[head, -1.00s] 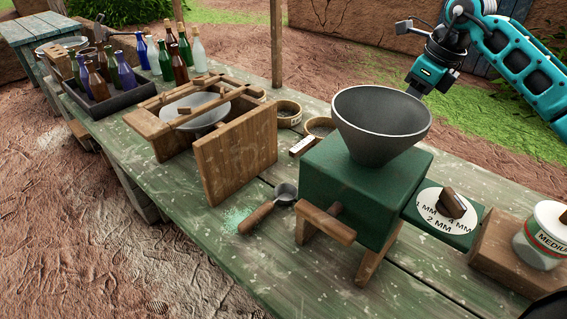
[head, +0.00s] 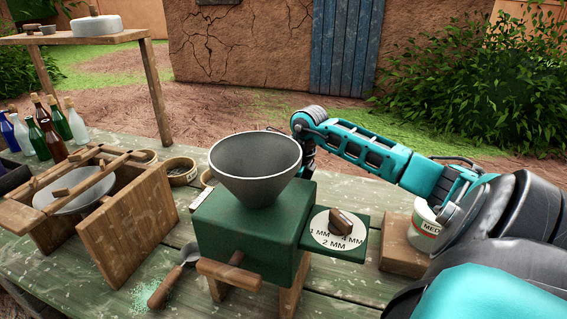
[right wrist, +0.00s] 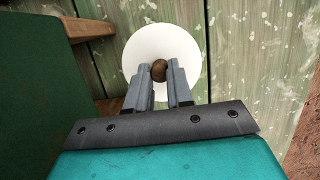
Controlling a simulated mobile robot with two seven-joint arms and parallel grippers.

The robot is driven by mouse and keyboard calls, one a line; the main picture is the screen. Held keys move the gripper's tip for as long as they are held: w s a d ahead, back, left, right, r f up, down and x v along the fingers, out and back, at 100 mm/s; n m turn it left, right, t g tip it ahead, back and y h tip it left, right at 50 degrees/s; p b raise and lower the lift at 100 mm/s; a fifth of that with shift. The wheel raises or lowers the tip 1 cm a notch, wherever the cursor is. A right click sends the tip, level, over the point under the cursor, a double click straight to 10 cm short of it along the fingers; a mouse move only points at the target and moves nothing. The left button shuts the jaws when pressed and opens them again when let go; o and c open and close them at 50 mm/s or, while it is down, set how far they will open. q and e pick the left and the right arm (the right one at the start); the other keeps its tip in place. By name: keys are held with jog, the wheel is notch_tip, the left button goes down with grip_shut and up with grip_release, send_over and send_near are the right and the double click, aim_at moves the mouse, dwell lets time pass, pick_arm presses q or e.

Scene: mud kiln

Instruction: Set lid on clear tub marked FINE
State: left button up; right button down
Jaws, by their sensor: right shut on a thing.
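My right gripper (right wrist: 159,80) is shut on the brown knob of a round white lid (right wrist: 137,52) in the right wrist view. The lid is over the green plank table; its height above the planks is hard to judge. In the head view my right arm reaches in from the right and its hand end is behind the grinder's funnel, so fingers and lid are hidden there. No clear tub marked FINE shows. A white tub (head: 427,228) with a partly covered label starting "MED" stands at the right. My left gripper is not in view.
The green grinder (head: 225,220) with its grey funnel (head: 255,165) and dial plate (head: 337,230) fills the middle. A wooden box frame (head: 135,215), a scoop (head: 170,277), small round containers (head: 180,172) and bottles (head: 57,125) are to the left. A wooden block (head: 400,246) is by the tub.

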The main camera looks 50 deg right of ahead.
jog(key=shift+f, duration=3.7)
jog(key=shift+f, duration=0.1)
jog(key=c, duration=1)
grip_release()
